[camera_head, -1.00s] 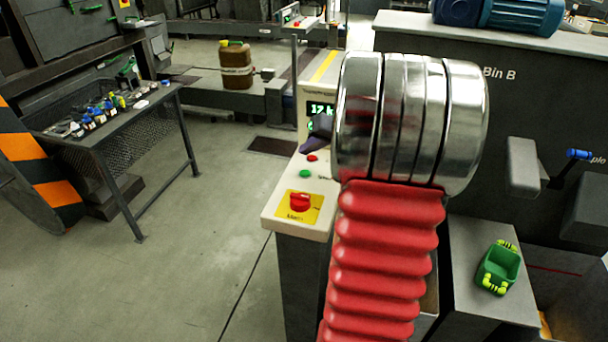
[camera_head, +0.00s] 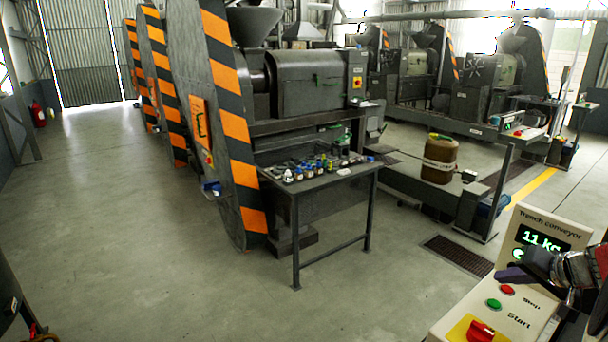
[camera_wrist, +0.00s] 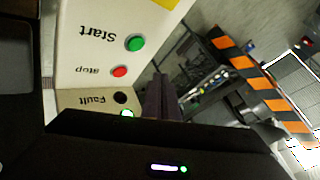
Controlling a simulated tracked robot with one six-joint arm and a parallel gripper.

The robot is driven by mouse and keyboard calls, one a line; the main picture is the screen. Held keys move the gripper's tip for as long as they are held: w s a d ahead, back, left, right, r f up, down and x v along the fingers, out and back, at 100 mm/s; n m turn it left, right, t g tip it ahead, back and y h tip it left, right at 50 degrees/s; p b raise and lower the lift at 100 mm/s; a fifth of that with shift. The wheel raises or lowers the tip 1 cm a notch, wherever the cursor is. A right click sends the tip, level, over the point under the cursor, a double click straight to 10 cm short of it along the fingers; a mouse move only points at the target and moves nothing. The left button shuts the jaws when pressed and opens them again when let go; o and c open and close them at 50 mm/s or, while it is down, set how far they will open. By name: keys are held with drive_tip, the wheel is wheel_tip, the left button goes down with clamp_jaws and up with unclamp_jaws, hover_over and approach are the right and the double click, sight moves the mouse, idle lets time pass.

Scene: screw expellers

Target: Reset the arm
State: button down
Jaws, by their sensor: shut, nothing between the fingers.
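My gripper (camera_head: 508,275) is at the right of the head view, beside the control panel (camera_head: 548,222) labelled "Trench conveyor". Its dark purple fingers are shut and empty, close to the panel; I cannot tell whether they touch it. In the wrist view the shut fingers (camera_wrist: 158,97) point away from the camera, beside the panel face (camera_wrist: 90,45). The panel's display (camera_head: 540,240) reads about 11 kg. A red stop button (camera_head: 508,290) and a green start button (camera_head: 494,304) stand out from the face, with a red rotary switch (camera_head: 480,331) on a yellow plate below. Most of my arm is out of view.
A dark table (camera_head: 325,176) with several small bottles and tools stands mid-view. A brown container (camera_head: 439,160) stands on a low platform behind it. Striped orange and black machine guards (camera_head: 231,110) line the left. The floor (camera_head: 150,240) at left is open.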

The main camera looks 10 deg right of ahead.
drive_tip(key=s+a+r+n+g+y, duration=0.1)
drive_tip(key=a+r+n, duration=0.1)
drive_tip(key=a, duration=1)
drive_tip(key=s+a+r+n+g, duration=0.1)
drive_tip(key=a+r+n+g, duration=0.1)
drive_tip(key=a, duration=1)
drive_tip(key=s+a+f+n+h, duration=0.1)
drive_tip(key=s+a+n, duration=0.3)
drive_tip(key=s+a, duration=1)
drive_tip(key=shift+s+a+g+h, duration=0.3)
drive_tip(key=shift+a, duration=0.7)
